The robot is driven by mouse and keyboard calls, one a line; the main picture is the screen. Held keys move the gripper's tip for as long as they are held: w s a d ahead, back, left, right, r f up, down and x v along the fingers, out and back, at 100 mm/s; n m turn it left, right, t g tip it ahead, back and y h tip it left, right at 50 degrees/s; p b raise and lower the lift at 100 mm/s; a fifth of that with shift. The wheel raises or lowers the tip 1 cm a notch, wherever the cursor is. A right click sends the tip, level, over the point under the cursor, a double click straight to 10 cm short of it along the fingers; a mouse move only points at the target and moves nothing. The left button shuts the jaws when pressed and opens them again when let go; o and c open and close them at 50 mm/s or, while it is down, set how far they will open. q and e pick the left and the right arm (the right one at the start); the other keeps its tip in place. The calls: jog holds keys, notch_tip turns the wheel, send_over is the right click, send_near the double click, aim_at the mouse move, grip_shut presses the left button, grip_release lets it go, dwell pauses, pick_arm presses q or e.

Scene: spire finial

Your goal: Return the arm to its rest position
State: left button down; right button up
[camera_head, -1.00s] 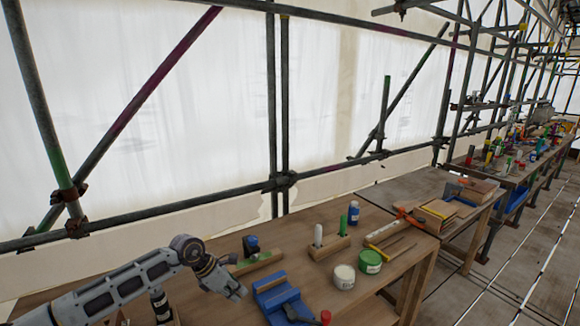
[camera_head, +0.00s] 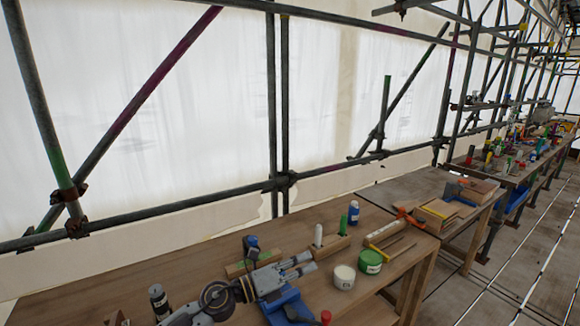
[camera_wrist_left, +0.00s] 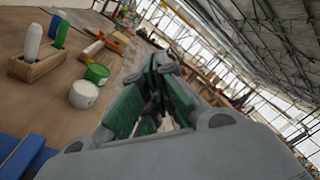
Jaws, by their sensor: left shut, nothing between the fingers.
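My left gripper (camera_head: 308,263) reaches in from the lower left over the wooden workbench (camera_head: 205,262). It is shut and empty, its fingers pointing right and partly above the blue holder (camera_head: 287,307). In the left wrist view its green-padded fingers (camera_wrist_left: 152,88) come together at the tips with nothing held. The wooden rack (camera_head: 330,248) with a white and a green upright piece stands just beyond the fingertips; it also shows in the left wrist view (camera_wrist_left: 45,67). My right gripper is not in view.
A white tub (camera_head: 343,277) and a green tub (camera_head: 369,262) stand right of the gripper. A blue bottle (camera_head: 353,212) is behind the rack. A wooden block (camera_head: 254,263) lies behind the arm, and a dark bottle (camera_head: 158,300) stands left. Scaffold poles (camera_head: 130,217) run behind the bench.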

pick_arm(q)
jog(key=w+a+n+t+y, duration=0.2)
jog(key=a+n+t+y, duration=0.95)
jog(key=n, duration=1.05)
jog(key=s+a+f+n+g+y, duration=0.3)
jog(key=s+a+f+n+g, duration=0.25)
jog(key=f, duration=0.25)
jog(key=s+a+f+n+g+y, duration=0.4)
jog(key=s+a+f+n, duration=0.15)
jog(key=a+f, duration=0.2)
jog(key=s+a+f+n+g+h, duration=0.1)
jog(key=s+f+n+g, duration=0.2)
jog(key=s, duration=0.5)
jog(key=s+f+g+h, duration=0.1)
jog(key=s+f+g, duration=0.35)
jog(key=s, duration=0.25)
jog(key=s+f, duration=0.3)
jog(key=f, duration=3)
jog(key=s+a+f+g, duration=0.1)
jog(key=s+a+f, duration=0.1)
jog(key=s+f, duration=0.8)
jog(key=s+a+f+g, duration=0.1)
jog(key=s+a+f, duration=0.1)
jog(key=s+f, duration=0.8)
jog(key=s, duration=0.2)
jog(key=shift+s+a+f, duration=0.2)
jog(key=shift+s+a, duration=0.05)
jog(key=shift+s, duration=0.1)
